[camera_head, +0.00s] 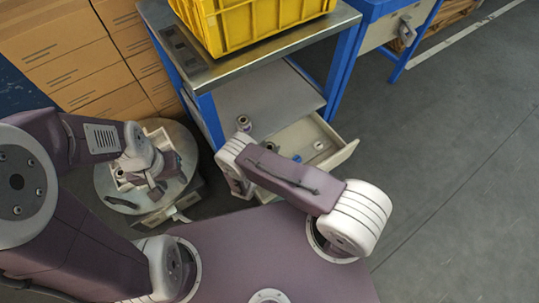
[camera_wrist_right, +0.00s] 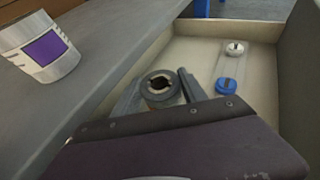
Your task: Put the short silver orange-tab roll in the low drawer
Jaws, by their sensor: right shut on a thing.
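In the right wrist view a short grey roll (camera_wrist_right: 160,86) with a dark hollow core stands upright between the fingers of my right gripper (camera_wrist_right: 161,90), which is shut on it. No orange tab shows clearly from this angle. The roll is over the near part of the open low drawer (camera_wrist_right: 262,28). The drawer (camera_head: 345,154) also shows in the head view, pulled out under the grey shelf (camera_head: 262,98).
A silver roll with a purple label (camera_wrist_right: 45,50) stands on the shelf beside the drawer. The drawer holds a white-topped item (camera_wrist_right: 235,48) and a blue-ended one (camera_wrist_right: 230,84). A yellow crate (camera_head: 255,22) is above. A round stand (camera_head: 105,178) is at left.

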